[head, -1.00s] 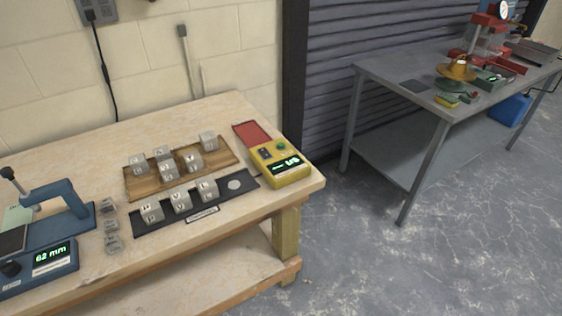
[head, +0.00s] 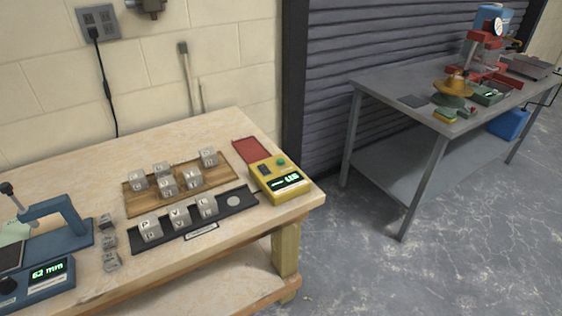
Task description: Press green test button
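A yellow tester box (head: 287,190) with a lit green display stands at the right end of the wooden workbench (head: 205,131). A small green button (head: 281,161) sits on its top, toward the back right. A dark socket or slot is to the left of the button. A red plate (head: 251,150) adjoins the box at the back left. A second device with a green top and a small red button (head: 474,110) is on the grey metal table. Neither of my grippers is in view.
A wooden tray (head: 139,204) and a black tray (head: 236,201) hold several grey lettered cubes. A grey metal table (head: 400,72) with red equipment stands at the right. Open concrete floor (head: 370,265) lies in front of it.

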